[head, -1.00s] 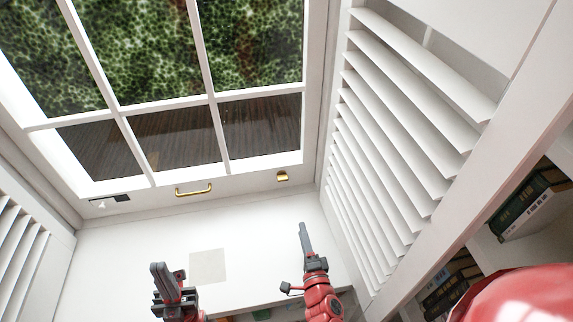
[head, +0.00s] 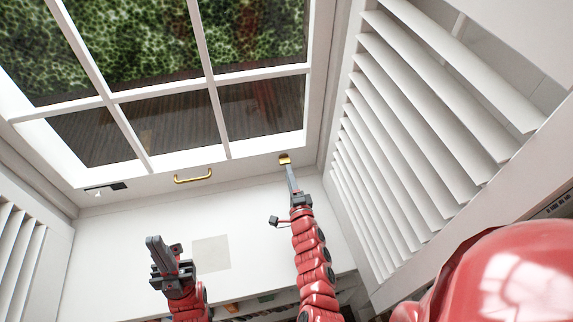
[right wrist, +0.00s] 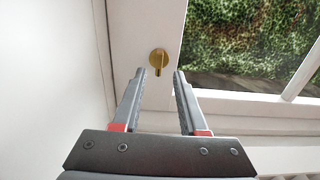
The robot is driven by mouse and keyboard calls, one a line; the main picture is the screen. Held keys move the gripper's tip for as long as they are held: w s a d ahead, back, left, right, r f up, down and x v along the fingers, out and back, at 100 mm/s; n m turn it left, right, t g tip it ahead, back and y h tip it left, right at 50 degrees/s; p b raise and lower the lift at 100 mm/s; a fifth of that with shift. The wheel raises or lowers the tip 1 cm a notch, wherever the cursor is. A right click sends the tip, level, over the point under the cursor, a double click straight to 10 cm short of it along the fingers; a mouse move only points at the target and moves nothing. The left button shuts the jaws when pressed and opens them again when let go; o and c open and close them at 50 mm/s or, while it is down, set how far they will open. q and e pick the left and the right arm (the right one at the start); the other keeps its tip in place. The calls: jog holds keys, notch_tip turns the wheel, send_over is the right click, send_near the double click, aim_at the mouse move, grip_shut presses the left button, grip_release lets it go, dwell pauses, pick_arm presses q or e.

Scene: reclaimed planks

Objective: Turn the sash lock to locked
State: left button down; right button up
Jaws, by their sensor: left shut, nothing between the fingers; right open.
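The brass sash lock (head: 285,158) sits on the right end of the window's bottom rail. In the right wrist view it is a round brass plate (right wrist: 158,57) with a narrow piece pointing down. My right gripper (head: 289,172) is raised to just below the lock. In the right wrist view its two fingers (right wrist: 159,72) are open and empty, and the lock appears between and just beyond their tips. I cannot tell whether they touch it. My left gripper (head: 154,241) is shut and empty, low in front of the sill, away from the window.
A brass pull handle (head: 192,176) is on the middle of the bottom rail, and a small black fitting (head: 112,187) is at its left end. White louvred shutters (head: 420,140) stand close on the right, with more at the left. A pale square (head: 211,254) lies on the sill.

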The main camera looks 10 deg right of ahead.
aim_at(285, 161)
jog(key=shift+w, duration=2.35)
grip_shut()
